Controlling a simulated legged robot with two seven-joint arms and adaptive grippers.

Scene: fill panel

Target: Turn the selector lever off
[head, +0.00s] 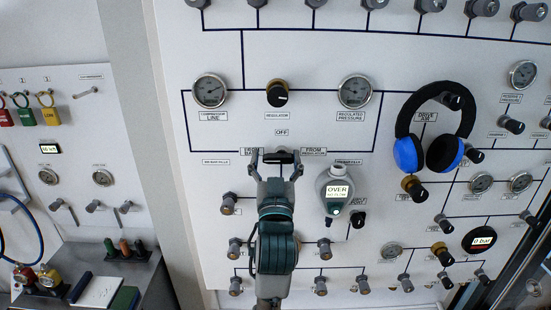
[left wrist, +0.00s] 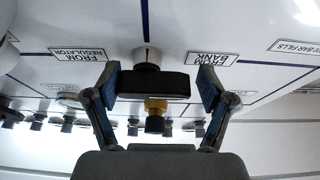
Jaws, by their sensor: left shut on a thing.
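The selector lever (head: 279,157) is a black bar on the white panel. It lies about level in the head view, below the OFF label (head: 281,132) and between the bank label (head: 251,151) and the FROM REGULATOR label (head: 314,152). My left gripper (head: 276,161) reaches up to it from below, one finger at each end of the bar. In the left wrist view the lever (left wrist: 153,85) sits between the two fingers of the gripper (left wrist: 158,88), its grey hub behind it. My left gripper is shut on the lever. My right gripper is not in view.
A regulator knob (head: 277,94) and two gauges, compressor line (head: 210,91) and regulated pressure (head: 355,91), sit above. A round device reading OVER (head: 336,191) is close on the right. Blue and black ear defenders (head: 435,128) hang farther right. A bench (head: 130,270) stands at lower left.

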